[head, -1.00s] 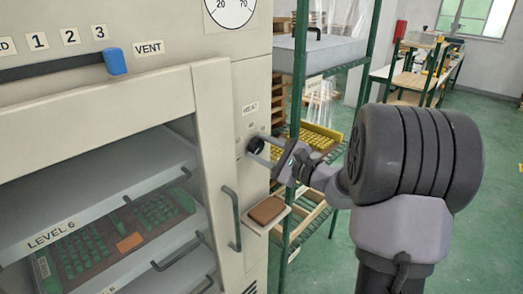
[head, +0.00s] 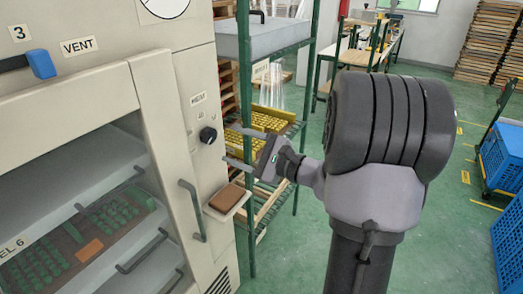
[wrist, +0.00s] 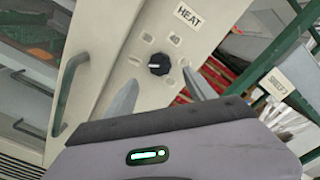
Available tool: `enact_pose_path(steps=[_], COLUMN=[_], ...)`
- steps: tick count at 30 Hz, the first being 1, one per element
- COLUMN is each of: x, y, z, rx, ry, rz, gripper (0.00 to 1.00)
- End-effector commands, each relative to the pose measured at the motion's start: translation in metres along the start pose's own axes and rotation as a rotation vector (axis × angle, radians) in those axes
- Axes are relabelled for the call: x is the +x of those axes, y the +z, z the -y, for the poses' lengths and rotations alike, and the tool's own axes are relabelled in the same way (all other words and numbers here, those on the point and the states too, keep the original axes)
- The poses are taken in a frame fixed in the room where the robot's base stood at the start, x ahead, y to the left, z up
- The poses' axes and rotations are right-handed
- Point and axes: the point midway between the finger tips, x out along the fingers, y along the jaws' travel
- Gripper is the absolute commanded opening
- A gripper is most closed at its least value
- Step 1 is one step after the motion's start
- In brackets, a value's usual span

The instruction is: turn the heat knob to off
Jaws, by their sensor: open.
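The heat knob (head: 208,135) is a round black dial on the narrow front panel of the beige oven, below the HEAT label (head: 198,99).
A door handle (head: 192,210) is left of and below the knob. A small shelf with a brown pad (head: 226,198) juts out below it. A green rack (head: 245,75) with yellow trays stands close on the right. Open green floor lies farther right, with blue crates (head: 503,155).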

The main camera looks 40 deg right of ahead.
Motion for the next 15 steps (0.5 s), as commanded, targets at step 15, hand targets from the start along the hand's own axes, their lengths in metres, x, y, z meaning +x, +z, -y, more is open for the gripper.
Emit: enact_pose_path(steps=[15], x=[-0.094], y=[0.0], z=[0.0], rx=[0.0], ry=[0.001], rz=[0.0], gripper=[0.64])
